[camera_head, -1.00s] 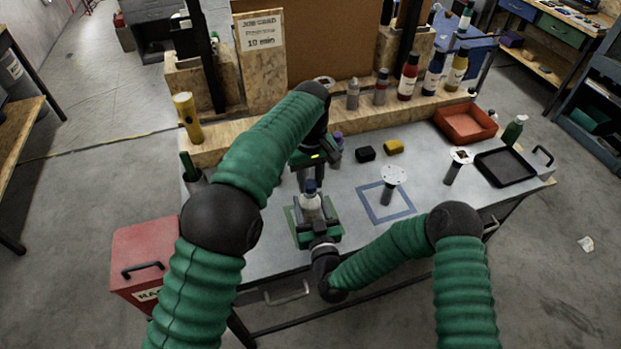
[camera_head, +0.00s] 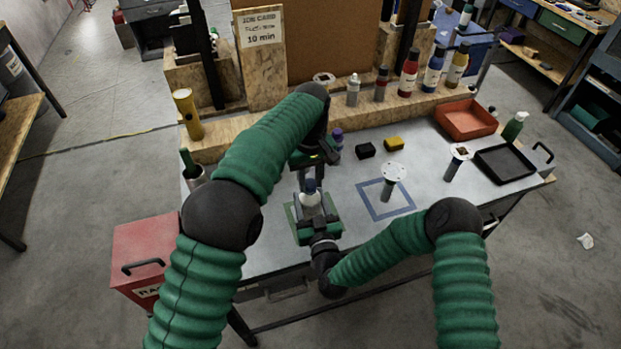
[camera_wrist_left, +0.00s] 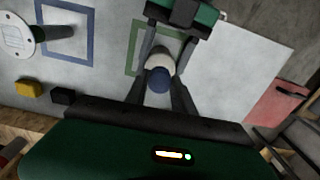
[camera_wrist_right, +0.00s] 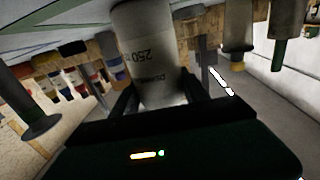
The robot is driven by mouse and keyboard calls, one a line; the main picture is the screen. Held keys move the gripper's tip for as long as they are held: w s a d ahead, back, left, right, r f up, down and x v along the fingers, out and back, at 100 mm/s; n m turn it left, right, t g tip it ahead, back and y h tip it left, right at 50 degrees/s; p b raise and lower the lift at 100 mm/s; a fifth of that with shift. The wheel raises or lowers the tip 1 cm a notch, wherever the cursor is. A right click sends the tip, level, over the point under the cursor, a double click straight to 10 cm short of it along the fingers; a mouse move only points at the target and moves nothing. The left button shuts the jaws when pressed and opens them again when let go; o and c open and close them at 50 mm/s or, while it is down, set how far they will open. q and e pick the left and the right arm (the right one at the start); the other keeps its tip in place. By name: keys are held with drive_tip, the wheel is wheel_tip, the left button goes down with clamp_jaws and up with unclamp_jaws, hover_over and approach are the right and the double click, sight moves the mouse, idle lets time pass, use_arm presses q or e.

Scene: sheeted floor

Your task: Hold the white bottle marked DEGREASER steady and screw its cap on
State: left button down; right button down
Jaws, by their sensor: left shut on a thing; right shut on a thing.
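The white bottle (camera_head: 309,202) stands upright at the green square outline on the bench. Its blue cap (camera_head: 309,186) is at its top; I cannot tell how far it is threaded. My left gripper (camera_head: 309,180) comes down from above, shut on the cap, which shows between its fingers in the left wrist view (camera_wrist_left: 159,80). My right gripper (camera_head: 315,222) is low on the near side, shut on the bottle body. In the right wrist view the bottle (camera_wrist_right: 148,50) fills the space between the fingers, with an upside-down 250 print; the name is hard to read.
A blue square outline (camera_head: 385,211) lies to the right. A red bin (camera_head: 466,128) and black tray (camera_head: 505,176) sit farther right.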

use_arm(q)
drive_tip(key=m, duration=0.4)
drive_tip(key=shift+a, duration=0.1)
drive_tip(key=m, duration=0.6)
drive_tip(key=shift+w+m, duration=0.1)
drive_tip(key=shift+m, duration=0.2)
drive_tip(key=m, duration=0.6)
drive_tip(key=shift+w+a+m, duration=0.1)
drive_tip(key=shift+a+m, duration=0.05)
drive_tip(key=shift+m, duration=0.25)
drive_tip(key=m, duration=0.6)
drive_tip(key=shift+w, duration=0.1)
drive_tip(key=m, duration=0.3)
drive_tip(key=shift+m, duration=0.3)
drive_tip(key=m, duration=0.6)
drive_tip(key=shift+w, duration=0.15)
drive_tip(key=m, duration=0.6)
drive_tip(key=shift+d+m, duration=0.2)
drive_tip(key=shift+m, duration=0.1)
drive_tip(key=m, duration=0.5)
drive_tip(key=shift+d+m, duration=0.1)
drive_tip(key=shift+m, duration=0.2)
